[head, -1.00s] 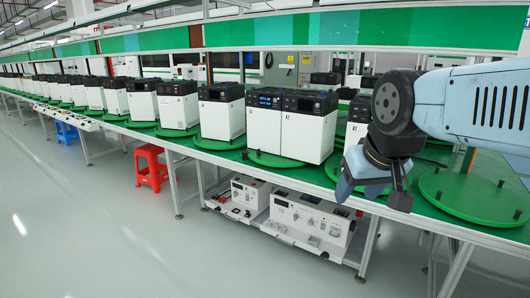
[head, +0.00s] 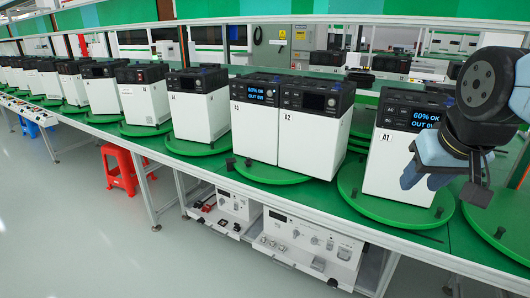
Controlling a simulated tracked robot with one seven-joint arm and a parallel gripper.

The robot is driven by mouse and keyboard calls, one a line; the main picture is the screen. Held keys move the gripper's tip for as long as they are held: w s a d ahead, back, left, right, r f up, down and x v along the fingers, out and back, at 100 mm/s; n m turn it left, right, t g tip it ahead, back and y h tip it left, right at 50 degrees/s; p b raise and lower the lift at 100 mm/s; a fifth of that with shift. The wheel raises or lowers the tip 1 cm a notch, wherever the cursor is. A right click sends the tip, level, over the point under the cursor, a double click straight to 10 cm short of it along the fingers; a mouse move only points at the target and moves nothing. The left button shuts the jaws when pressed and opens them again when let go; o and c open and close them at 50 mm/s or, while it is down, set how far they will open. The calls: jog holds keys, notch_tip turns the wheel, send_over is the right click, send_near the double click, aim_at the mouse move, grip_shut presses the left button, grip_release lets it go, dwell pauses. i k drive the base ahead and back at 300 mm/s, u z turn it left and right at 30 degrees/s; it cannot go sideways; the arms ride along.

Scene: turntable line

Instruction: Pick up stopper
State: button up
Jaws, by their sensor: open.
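Small dark pieces that look like stoppers sit at the turntable edges. One dark piece (head: 439,212) is at the front right rim of the green turntable (head: 375,209) under unit A1 (head: 390,165). Another dark piece (head: 500,232) is on the bare turntable at the far right, and another (head: 230,163) is by the turntable left of unit A3. I cannot tell which one the task means. My gripper (head: 445,187) is open at the right, pointing down, in front of unit A1's right side in the picture. Nothing shows between its fingers.
White units A3 (head: 254,130) and A2 (head: 306,140) stand close together on one turntable. More units run back to the left. The far right turntable (head: 510,222) has no unit on it. White equipment (head: 308,240) sits on the lower shelf; a red stool (head: 121,170) stands on the floor.

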aim_at(248, 161)
jog(key=u, duration=0.3)
jog(key=i, duration=1.45)
jog(key=u, duration=0.55)
jog(key=k, duration=0.8)
jog(key=u, duration=0.2)
jog(key=i, duration=0.85)
jog(key=z, duration=0.1)
